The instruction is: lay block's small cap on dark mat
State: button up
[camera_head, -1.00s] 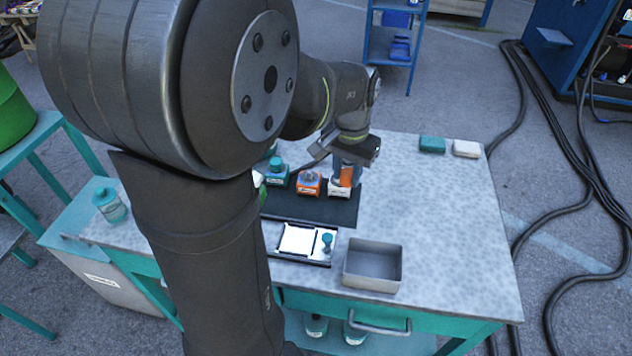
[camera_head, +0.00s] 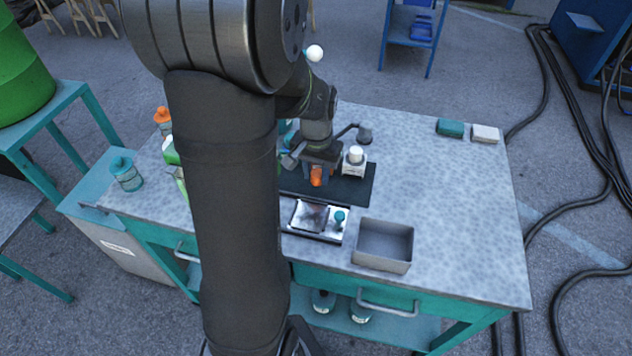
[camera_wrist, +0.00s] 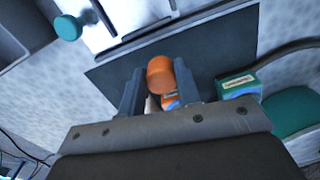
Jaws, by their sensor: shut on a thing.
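My gripper (camera_head: 317,172) points down over the dark mat (camera_head: 352,190). In the wrist view its two fingers (camera_wrist: 160,88) are closed on a small orange cap (camera_wrist: 160,73), which also shows in the head view (camera_head: 317,177). An orange block with a white and blue label (camera_wrist: 170,101) is partly visible just under the cap; I cannot tell whether the two touch. A white block with a white cap (camera_head: 354,163) stands on the mat to the right. A teal block (camera_wrist: 238,86) is at the right in the wrist view.
A framed plate with a teal knob (camera_head: 340,219) lies in front of the mat. A grey open bin (camera_head: 384,246) is right of it. A teal pad (camera_head: 450,127) and a white pad (camera_head: 485,133) lie far right.

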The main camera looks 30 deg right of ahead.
aim_at(316, 175)
jog(key=shift+w+f, duration=0.1)
jog(key=shift+f, duration=1.95)
jog(key=shift+f, duration=0.2)
jog(key=o, duration=0.9)
jog(key=shift+o, duration=0.2)
jog(key=shift+r, duration=0.1)
notch_tip(316, 175, up, 12)
jog(key=shift+r, duration=0.1)
